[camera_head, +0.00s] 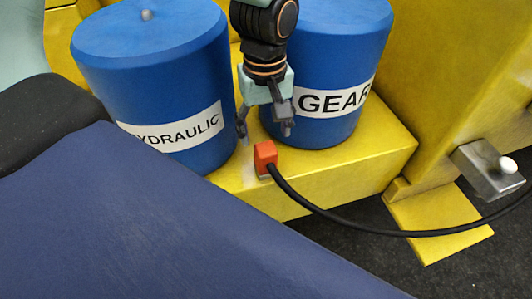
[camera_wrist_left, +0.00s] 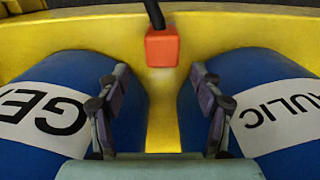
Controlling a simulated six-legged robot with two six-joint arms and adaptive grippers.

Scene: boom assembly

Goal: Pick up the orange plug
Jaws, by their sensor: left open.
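The orange plug (camera_head: 265,158) sits at the front edge of the yellow platform, between the two blue drums, with a black cable (camera_head: 325,213) running from it to the right. My left gripper (camera_head: 265,128) hangs above and behind the plug, fingers pointing down, open and empty. In the left wrist view the plug (camera_wrist_left: 162,47) lies beyond the fingertips, centred between the two spread fingers (camera_wrist_left: 160,85). There is a gap between fingers and plug. My right gripper is not in view.
Blue drums marked HYDRAULIC (camera_head: 160,90) and GEAR (camera_head: 335,60) stand close on both sides of the left gripper on the yellow platform (camera_head: 345,165). A grey box with a white knob (camera_head: 488,168) is at the right. Dark floor (camera_head: 440,270) lies in front.

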